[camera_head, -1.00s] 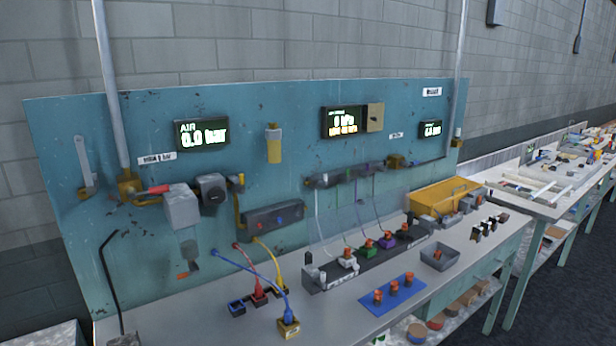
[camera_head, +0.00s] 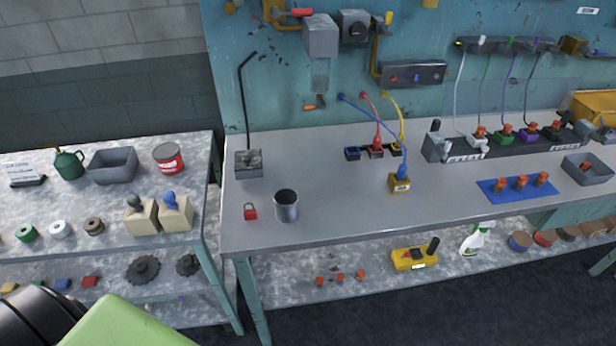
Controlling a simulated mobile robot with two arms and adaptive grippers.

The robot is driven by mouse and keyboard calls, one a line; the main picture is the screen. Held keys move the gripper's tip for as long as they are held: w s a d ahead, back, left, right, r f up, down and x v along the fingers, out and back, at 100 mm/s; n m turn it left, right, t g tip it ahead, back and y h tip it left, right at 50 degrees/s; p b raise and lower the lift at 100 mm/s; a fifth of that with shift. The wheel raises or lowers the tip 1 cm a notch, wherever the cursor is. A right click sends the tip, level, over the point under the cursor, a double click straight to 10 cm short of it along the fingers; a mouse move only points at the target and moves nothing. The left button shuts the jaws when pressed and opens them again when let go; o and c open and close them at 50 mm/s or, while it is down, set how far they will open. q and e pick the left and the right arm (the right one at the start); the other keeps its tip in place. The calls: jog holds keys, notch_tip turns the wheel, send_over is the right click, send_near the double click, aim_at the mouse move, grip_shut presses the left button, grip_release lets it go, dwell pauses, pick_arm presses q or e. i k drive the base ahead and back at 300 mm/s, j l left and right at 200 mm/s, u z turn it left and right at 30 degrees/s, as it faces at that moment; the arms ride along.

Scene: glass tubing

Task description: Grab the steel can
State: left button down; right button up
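The steel can (camera_head: 286,207) is a grey open-topped metal cylinder. It stands upright near the front left of the grey workbench, just right of a small red padlock (camera_head: 250,212). Its dark inside shows through the open top. Nothing is touching it. Neither of my grippers shows in the head view. Only a black and green part, which looks like my own arm, shows at the bottom left corner.
The bench (camera_head: 340,216) is clear around the can's front and right. A grey block with a black rod (camera_head: 248,164) stands behind left. A yellow block (camera_head: 399,184) with a blue hose sits to the right. A side table (camera_head: 100,190) holds a red-and-white tin (camera_head: 168,158).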

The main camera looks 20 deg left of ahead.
aim_at(286, 201)
jog(key=l+u, duration=0.2)
jog(key=u, duration=0.2)
jog(key=i+l+u, duration=0.1)
jog(key=l+u, duration=0.15)
jog(key=u, duration=0.2)
